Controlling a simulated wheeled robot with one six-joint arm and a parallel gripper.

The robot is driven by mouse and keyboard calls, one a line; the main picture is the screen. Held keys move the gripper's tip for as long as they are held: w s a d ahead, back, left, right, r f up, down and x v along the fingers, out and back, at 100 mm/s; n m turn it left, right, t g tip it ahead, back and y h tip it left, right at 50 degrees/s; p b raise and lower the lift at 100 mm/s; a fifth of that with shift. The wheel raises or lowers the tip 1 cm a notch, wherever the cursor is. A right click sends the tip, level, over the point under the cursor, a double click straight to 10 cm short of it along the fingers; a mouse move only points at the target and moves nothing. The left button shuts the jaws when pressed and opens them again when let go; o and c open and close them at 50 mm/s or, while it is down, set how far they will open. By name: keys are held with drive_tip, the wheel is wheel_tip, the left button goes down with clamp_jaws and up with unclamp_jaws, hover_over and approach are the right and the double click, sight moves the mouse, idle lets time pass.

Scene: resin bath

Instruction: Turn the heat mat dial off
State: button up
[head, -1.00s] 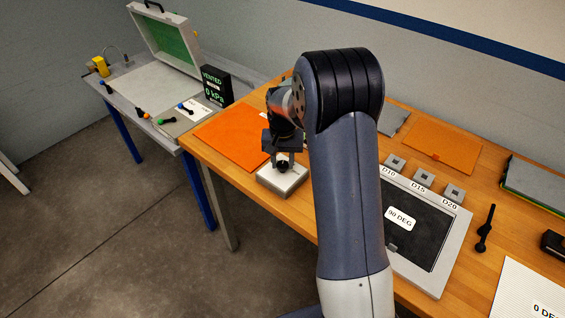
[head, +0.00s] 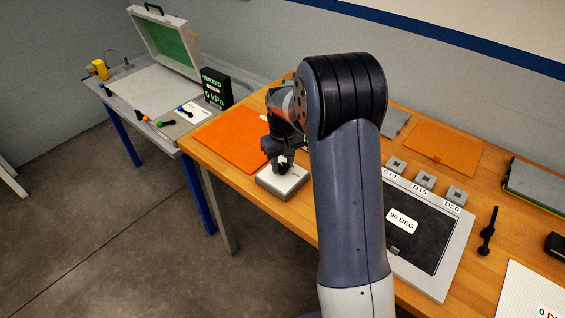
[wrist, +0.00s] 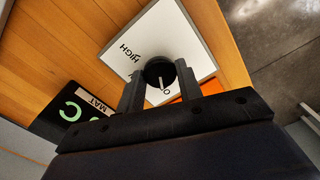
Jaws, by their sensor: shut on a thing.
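The heat mat dial is a round black knob (wrist: 159,70) with a white pointer line, on a pale control box (head: 284,182) at the bench's left front edge. In the wrist view the knob is between the two fingers of my gripper (wrist: 160,82), which is shut on it from both sides. "HIGH" is printed on the box face at left. Another label starting with "O" is partly hidden by my gripper. The pointer line points down in the picture, toward that label. In the head view my gripper (head: 281,165) covers most of the knob.
An orange mat (head: 228,138) lies left of the box. A black display with green characters (wrist: 73,112), marked "MAT", stands near the box. A grey-framed "90 DEG" plate (head: 438,262) lies right of my arm. The bench edge is close in front of the box.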

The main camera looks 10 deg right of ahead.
sight(282, 166)
idle(0.3)
drive_tip(key=o, duration=1)
wheel_tip(282, 166, up, 11)
drive_tip(key=b, duration=0.1)
drive_tip(key=shift+f, duration=0.15)
wheel_tip(282, 166, down, 11)
drive_tip(key=shift+r+p, duration=0.1)
drive_tip(key=shift+p, duration=0.45)
drive_tip(key=shift+r, duration=0.15)
